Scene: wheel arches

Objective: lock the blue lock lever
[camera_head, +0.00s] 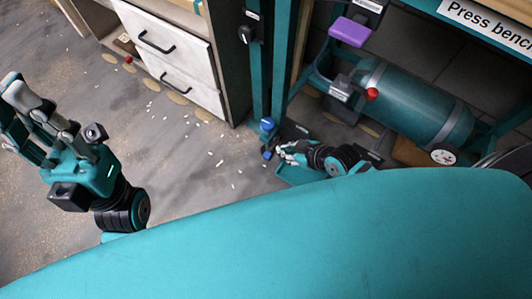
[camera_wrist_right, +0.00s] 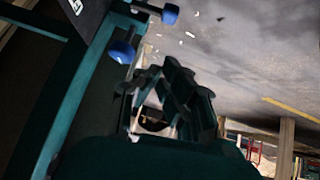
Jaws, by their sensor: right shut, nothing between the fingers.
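A blue knob (camera_head: 267,125) shows on the teal post of the press bench in the head view, and a second blue part (camera_head: 267,154) sits just below it. In the right wrist view two blue knobs show, one near the top edge (camera_wrist_right: 168,14) and one closer to the fingers (camera_wrist_right: 122,50). I cannot tell which is the lock lever. My right gripper (camera_head: 284,152) is shut and empty, close beside the lower blue part; contact is unclear. Its fingers (camera_wrist_right: 165,78) show dark in the wrist view. My left gripper (camera_head: 14,108) is open and empty, away at the left.
A teal tank (camera_head: 415,105) with a red knob (camera_head: 372,94) lies under the press bench, near a purple pad (camera_head: 350,31). A white drawer cabinet (camera_head: 175,60) stands left of the post. White bits litter the floor (camera_head: 190,150), which is otherwise clear in the middle.

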